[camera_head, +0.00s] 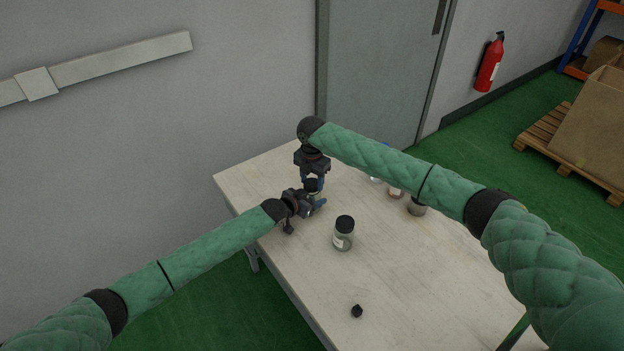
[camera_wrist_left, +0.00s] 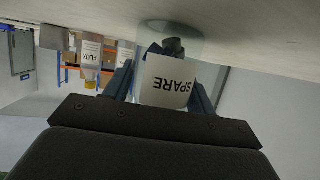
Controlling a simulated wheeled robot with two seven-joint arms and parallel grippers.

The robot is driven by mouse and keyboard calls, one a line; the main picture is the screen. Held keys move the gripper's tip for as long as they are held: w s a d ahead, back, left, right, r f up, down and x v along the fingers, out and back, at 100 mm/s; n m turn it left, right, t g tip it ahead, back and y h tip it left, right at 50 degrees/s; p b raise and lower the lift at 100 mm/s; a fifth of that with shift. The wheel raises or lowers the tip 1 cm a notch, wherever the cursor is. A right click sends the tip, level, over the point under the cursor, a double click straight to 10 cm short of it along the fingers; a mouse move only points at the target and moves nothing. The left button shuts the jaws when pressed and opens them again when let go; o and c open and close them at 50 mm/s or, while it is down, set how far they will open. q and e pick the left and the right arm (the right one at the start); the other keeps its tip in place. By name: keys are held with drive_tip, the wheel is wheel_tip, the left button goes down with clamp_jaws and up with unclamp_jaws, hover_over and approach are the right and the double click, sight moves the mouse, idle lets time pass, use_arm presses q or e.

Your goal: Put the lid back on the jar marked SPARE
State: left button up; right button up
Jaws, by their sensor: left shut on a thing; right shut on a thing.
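The clear jar marked SPARE (camera_wrist_left: 168,82) is between my left gripper's fingers in the left wrist view, where the picture is upside down. Its white label faces the camera, and something dark shows inside by its base. My left gripper (camera_head: 316,204) is shut on it near the table's far left edge; it also shows in the left wrist view (camera_wrist_left: 165,90). My right gripper (camera_head: 313,184) points down just above and is shut on a dark round piece (camera_head: 312,185), which looks like the lid. Whether it touches the jar's rim is hidden.
A jar with a black lid (camera_head: 344,233) stands mid-table. A small black object (camera_head: 357,311) lies nearer the front. The front of the table (camera_head: 425,290) is mostly clear.

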drive_tip(key=shift+f, duration=0.2)
drive_tip(key=m, duration=0.9)
drive_tip(key=shift+m, duration=0.4)
drive_tip(key=o, duration=0.9)
drive_tip(key=shift+o, duration=0.2)
